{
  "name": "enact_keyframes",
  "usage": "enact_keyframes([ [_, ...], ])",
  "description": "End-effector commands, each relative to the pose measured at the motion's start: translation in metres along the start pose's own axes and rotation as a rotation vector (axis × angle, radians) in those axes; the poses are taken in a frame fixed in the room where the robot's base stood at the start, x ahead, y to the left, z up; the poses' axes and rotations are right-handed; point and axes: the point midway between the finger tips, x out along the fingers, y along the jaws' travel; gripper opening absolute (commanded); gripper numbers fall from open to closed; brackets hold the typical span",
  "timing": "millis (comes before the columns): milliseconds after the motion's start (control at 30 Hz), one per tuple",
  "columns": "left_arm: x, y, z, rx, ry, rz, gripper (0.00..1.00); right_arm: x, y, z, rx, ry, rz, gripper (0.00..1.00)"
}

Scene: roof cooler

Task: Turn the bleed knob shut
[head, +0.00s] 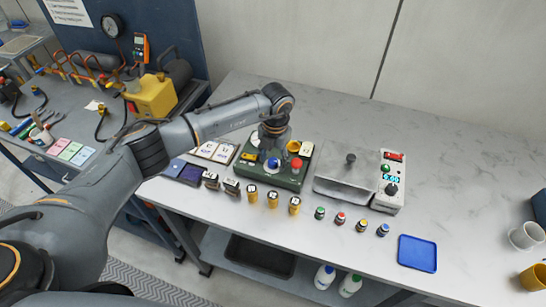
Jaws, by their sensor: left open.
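A green box (292,183) on the bench carries a blue-topped knob (273,163), a red-topped knob (296,163) and a yellow round part (293,146). I cannot tell from their look which is the bleed knob. My left gripper (272,151) is open and points down over the box, just behind the blue knob. The arm's end hides part of the box's back, and I cannot tell whether the fingers touch anything. My right gripper is not in view.
Right of the box stands a grey lidded unit (345,178) with a control panel (387,201). Small bottles (272,199) and capped vials (340,218) line the front. The back right bench is clear.

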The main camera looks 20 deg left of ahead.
Motion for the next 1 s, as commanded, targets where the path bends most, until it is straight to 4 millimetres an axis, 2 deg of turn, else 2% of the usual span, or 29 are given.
enact_keyframes([
  [167, 0.0001, -0.0002, 0.0, 0.0, 0.0, 0.0, 0.5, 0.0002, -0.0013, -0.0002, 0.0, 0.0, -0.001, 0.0],
  [400, -0.0003, -0.0002, 0.0, 0.0, 0.0, -0.001, 0.01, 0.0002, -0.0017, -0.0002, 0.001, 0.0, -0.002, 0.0],
  [767, 0.0001, -0.0003, 0.0003, -0.042, 0.001, -0.001, 0.0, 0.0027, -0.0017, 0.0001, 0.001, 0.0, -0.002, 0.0],
  [1000, 0.0009, -0.0008, 0.0006, -0.184, 0.007, -0.002, 0.0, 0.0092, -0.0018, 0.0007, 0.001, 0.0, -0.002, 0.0],
])
